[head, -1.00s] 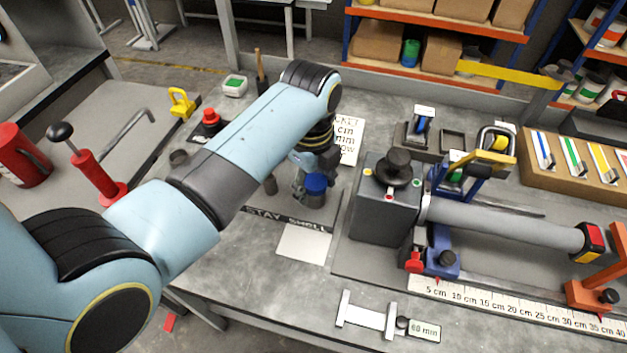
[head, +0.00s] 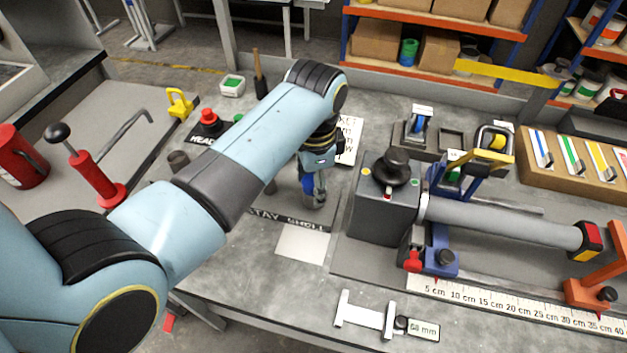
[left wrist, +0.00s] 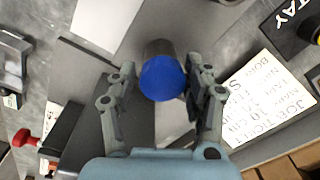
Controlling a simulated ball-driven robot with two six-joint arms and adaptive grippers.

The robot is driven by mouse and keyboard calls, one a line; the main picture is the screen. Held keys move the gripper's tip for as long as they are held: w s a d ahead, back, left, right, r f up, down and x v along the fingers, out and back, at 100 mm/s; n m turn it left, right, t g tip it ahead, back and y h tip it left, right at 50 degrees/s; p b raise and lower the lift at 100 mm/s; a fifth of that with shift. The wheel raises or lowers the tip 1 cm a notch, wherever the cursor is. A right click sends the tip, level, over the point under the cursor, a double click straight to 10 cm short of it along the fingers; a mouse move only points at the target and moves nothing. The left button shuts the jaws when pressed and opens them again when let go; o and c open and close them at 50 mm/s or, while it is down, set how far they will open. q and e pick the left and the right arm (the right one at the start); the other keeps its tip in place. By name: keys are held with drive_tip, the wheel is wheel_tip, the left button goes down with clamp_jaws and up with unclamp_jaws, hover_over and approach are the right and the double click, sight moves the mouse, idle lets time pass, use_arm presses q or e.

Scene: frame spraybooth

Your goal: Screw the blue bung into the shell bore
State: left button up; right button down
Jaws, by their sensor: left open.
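The blue bung (left wrist: 163,78) shows in the left wrist view as a round blue face at the end of a short grey cylinder (left wrist: 160,48). In the head view a little of its blue (head: 307,184) shows beneath the left gripper, mostly hidden. My left gripper (left wrist: 162,88) is open, its two fingers on either side of the blue face with gaps between. I cannot tell how the bung sits in the bore. My right gripper is out of view.
A grey block with a black knob (head: 392,168) and a long grey tube (head: 505,223) stand to the right. A white job card (head: 350,138) lies behind the gripper.

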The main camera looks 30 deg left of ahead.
use_arm(q)
drive_tip(key=n, duration=0.3)
drive_tip(key=shift+w+n, duration=0.1)
drive_tip(key=shift+n, duration=0.3)
drive_tip(key=n, duration=0.3)
drive_tip(key=shift+n, duration=0.4)
drive_tip(key=n, duration=0.8)
drive_tip(key=shift+w, duration=0.1)
drive_tip(key=c, duration=0.9)
drive_tip(key=m, duration=0.4)
clamp_jaws()
drive_tip(key=shift+m, duration=0.4)
drive_tip(key=m, duration=0.4)
drive_tip(key=shift+d, duration=0.15)
